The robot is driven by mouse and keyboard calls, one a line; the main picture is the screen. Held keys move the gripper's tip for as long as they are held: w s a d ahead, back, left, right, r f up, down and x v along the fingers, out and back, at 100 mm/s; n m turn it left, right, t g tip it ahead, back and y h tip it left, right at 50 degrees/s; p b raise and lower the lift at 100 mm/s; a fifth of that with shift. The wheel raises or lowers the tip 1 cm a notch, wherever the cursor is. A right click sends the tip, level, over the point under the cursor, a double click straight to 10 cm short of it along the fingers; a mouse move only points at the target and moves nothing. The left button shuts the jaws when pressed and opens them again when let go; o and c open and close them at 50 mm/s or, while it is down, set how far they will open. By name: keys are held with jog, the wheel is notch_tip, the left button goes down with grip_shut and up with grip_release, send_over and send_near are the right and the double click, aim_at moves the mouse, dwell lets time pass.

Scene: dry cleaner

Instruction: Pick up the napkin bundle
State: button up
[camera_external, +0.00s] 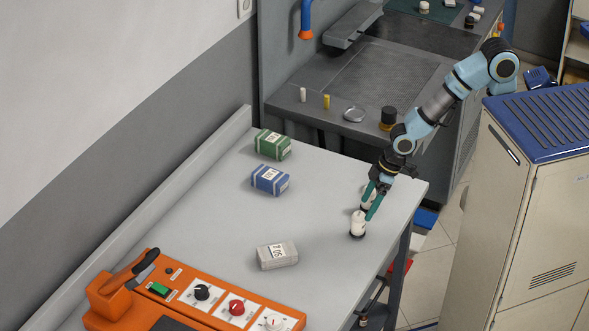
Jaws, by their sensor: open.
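Three small wrapped bundles lie apart on the grey table (215,225): a green bundle (272,143) at the back, a blue bundle (269,180) in front of it, and a pale grey bundle (277,255) nearer the front. Each carries a white label with print too small to read surely, so I cannot tell which one is the napkin bundle. My gripper (370,202) is open, pointing down at the table's right side, to the right of all three bundles. Its teal fingers are beside or in front of two small white containers, and it holds no bundle.
One white container (358,224) stands close to the fingers; a second (368,200) is partly hidden by them. An orange control panel (190,300) fills the table's front left. A beige cabinet (520,210) stands right. The table's middle is clear.

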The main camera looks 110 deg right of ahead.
jog(key=w+d+f+m+t+h+b, duration=0.2)
jog(key=w+d+m+t+h, duration=0.2)
jog(key=w+d, duration=0.75)
jog(key=w+d+r+m+h, duration=0.1)
jog(key=w+d+h, duration=0.15)
jog(key=d, duration=0.35)
jog(key=w+d+r+m+h, duration=0.1)
jog(key=d+r+m+h, duration=0.1)
jog(key=d+h, duration=0.3)
jog(key=y, duration=0.2)
send_near(273, 175)
jog(key=shift+w+a+f+h+b, duration=0.25)
jog(key=shift+w+f+b, duration=0.05)
jog(key=shift+f, duration=0.1)
jog(key=shift+w+d+f, duration=0.15)
jog(key=shift+f, duration=0.15)
jog(key=p+x, duration=0.1)
jog(key=x, duration=0.4)
jog(key=shift+r, duration=0.1)
jog(key=x, duration=0.1)
jog(key=p+x, duration=0.1)
jog(key=x, duration=0.2)
jog(key=shift+d+r+p, duration=0.25)
jog(key=shift+d+p, duration=0.05)
jog(key=shift+p, duration=0.05)
jog(key=shift+w+d+f, duration=0.3)
jog(key=shift+w+d, duration=0.05)
jog(key=shift+d, duration=0.05)
